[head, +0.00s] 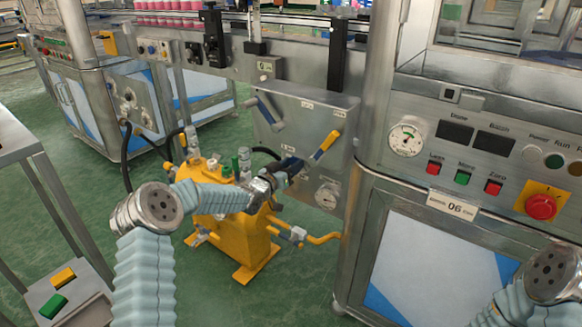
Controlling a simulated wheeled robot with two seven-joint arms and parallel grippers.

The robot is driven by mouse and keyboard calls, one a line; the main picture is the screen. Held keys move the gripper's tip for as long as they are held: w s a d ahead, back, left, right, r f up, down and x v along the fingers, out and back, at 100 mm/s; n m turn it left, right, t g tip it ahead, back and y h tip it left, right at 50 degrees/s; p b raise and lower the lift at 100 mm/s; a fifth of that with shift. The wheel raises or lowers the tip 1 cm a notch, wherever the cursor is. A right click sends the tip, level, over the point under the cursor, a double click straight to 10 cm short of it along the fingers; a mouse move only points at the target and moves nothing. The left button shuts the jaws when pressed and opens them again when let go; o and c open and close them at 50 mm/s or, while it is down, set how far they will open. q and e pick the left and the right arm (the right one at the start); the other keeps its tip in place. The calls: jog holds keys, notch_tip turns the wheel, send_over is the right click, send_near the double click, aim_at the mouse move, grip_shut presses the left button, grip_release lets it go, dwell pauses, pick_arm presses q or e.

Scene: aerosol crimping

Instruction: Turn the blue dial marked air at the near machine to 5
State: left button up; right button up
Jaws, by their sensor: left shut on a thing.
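The near machine has a grey metal panel (305,112) with valves and small labels. My left arm reaches in from the left, and my left gripper (287,172) is at the lower left of this panel. It is shut on the dark blue dial (291,163), which it largely covers. The dial's marks and setting cannot be read. Only part of my right arm shows at the bottom right; its gripper is out of view.
An orange pump unit (245,245) with hoses stands below. A control panel with a red emergency button (540,207) is at the right.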

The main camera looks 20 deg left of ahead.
pick_arm(q)
jog(key=shift+f+n+b, duration=0.1)
jog(key=shift+n+b, duration=1.7)
jog(key=shift+n, duration=1.2)
pick_arm(e)
jog(key=shift+w+d+f, duration=0.1)
jog(key=shift+d+f, duration=0.1)
jog(key=shift+f, duration=0.45)
jog(key=shift+w+d+f, duration=0.1)
jog(key=shift+d+f, duration=0.15)
jog(key=shift+f, duration=0.4)
jog(key=shift+w+d+f, duration=0.1)
jog(key=shift+d+f, duration=0.1)
jog(key=shift+f, duration=0.45)
pick_arm(q)
jog(key=o, duration=1.1)
jog(key=shift+c, duration=0.2)
jog(key=v, duration=1.4)
jog(key=shift+b, duration=0.3)
pick_arm(e)
jog(key=shift+d+f, duration=0.1)
jog(key=shift+f, duration=0.15)
pick_arm(q)
jog(key=shift+w, duration=0.15)
